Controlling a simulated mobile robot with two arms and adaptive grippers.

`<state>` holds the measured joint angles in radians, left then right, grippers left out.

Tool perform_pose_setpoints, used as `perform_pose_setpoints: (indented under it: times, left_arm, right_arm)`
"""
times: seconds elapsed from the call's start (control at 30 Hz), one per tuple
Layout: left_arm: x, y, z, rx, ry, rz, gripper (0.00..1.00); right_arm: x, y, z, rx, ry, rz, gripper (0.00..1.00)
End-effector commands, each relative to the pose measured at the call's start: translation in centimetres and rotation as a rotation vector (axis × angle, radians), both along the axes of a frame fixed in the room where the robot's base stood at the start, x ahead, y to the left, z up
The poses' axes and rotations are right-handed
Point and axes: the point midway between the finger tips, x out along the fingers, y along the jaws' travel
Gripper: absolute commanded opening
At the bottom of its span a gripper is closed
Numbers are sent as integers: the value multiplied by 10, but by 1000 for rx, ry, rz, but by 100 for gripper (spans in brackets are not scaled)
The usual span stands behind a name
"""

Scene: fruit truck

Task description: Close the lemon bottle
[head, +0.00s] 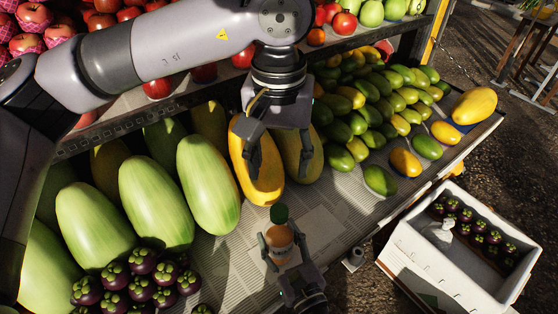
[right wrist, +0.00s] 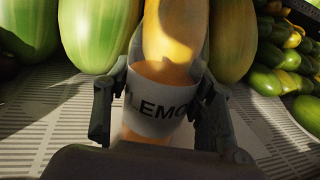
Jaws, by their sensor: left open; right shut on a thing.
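I cannot tell how tightly the cap sits. My right gripper (head: 283,246) is shut around the bottle's body. In the right wrist view, its fingers (right wrist: 155,105) flank the bottle's white label (right wrist: 155,112), which reads "LEMO"; the cap cannot be made out there. My left gripper (head: 281,165) is open and empty, pointing down behind and above the bottle, in front of a yellow melon (head: 262,180).
Large green melons (head: 155,200) and purple mangosteens (head: 140,285) lie to the left. Green and yellow mangoes (head: 375,110) are piled at the right. A white foam box (head: 400,258) with mangosteens stands at the lower right.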

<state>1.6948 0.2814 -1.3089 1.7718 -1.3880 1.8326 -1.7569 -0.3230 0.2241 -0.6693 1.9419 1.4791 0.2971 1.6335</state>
Motion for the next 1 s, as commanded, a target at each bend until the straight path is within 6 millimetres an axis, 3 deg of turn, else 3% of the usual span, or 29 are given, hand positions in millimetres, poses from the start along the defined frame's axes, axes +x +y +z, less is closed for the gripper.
perform_pose_setpoints:
  times: [0.37,0.7,0.87,1.0]
  left_arm:
    - [0,0,0,0,0,0,51]
    - [0,0,0,0,0,0,51]
    - [0,0,0,0,0,0,51]
    - [0,0,0,0,0,0,51]
  right_arm:
    - [0,0,0,0,0,0,74]
    - [-2,-1,0,0,1,0,74]
    - [-20,-8,-2,-3,3,2,74]
    - [-48,-20,-2,-6,4,3,74]
